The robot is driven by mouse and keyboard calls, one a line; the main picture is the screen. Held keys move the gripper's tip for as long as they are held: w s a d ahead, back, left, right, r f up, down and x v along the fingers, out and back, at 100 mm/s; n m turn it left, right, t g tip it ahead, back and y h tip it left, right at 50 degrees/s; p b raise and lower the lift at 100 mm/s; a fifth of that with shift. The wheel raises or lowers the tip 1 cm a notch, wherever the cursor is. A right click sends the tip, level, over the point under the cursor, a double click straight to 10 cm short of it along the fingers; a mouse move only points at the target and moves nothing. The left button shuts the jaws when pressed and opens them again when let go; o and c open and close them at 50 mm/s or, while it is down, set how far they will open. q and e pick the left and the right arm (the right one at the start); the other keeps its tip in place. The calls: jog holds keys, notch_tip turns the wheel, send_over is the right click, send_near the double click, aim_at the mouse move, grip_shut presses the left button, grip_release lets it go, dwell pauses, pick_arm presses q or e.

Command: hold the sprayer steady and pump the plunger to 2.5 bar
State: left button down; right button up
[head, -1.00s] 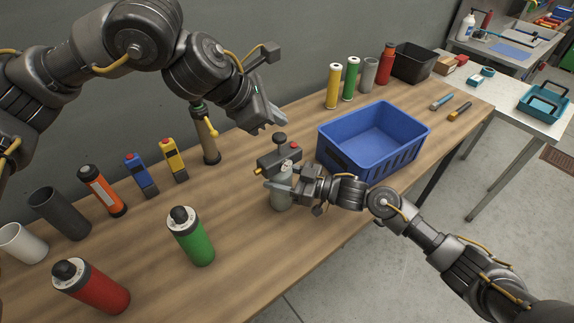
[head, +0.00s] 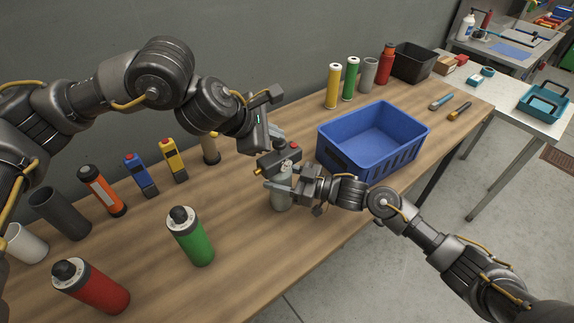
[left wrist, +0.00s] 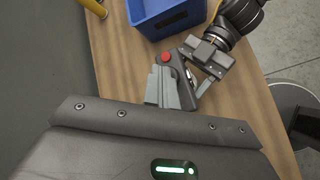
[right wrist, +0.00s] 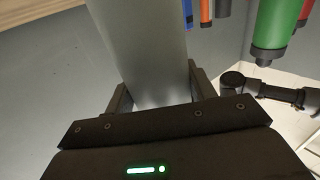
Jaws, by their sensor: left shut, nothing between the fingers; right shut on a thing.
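The sprayer has a grey body (head: 281,198) and a dark head with a red button (head: 278,160); it stands upright on the wooden bench. My right gripper (head: 279,187) is shut around its body, which fills the middle of the right wrist view (right wrist: 145,50). My left gripper (head: 277,136) is shut and empty, its fingertips right over the sprayer's head. The plunger knob is hidden there. In the left wrist view the closed fingers (left wrist: 165,88) overlap the head beside the red button (left wrist: 166,57). Contact with the plunger is unclear. No pressure reading is legible.
A blue crate (head: 347,150) stands close to the right of the sprayer. A green bottle (head: 190,237) and a red bottle (head: 92,287) are at the front left. Several tools and cups line the bench's left side. Coloured cylinders stand behind the crate.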

aim_at(274, 145)
pick_arm(q)
notch_tip(274, 145, down, 2)
jog(key=shift+f, duration=0.25)
jog(key=shift+s+a+f, duration=0.1)
jog(key=shift+s+f, duration=0.05)
jog(key=shift+f, duration=0.25)
dwell(1.6)
jog(key=shift+a+f, duration=0.1)
jog(key=shift+f, duration=0.35)
jog(key=shift+r, duration=0.1)
dwell(0.4)
jog(key=r, duration=0.5)
jog(key=shift+w+r, duration=0.15)
jog(key=shift+w, duration=0.05)
jog(key=shift+r, duration=0.5)
dwell(2.3)
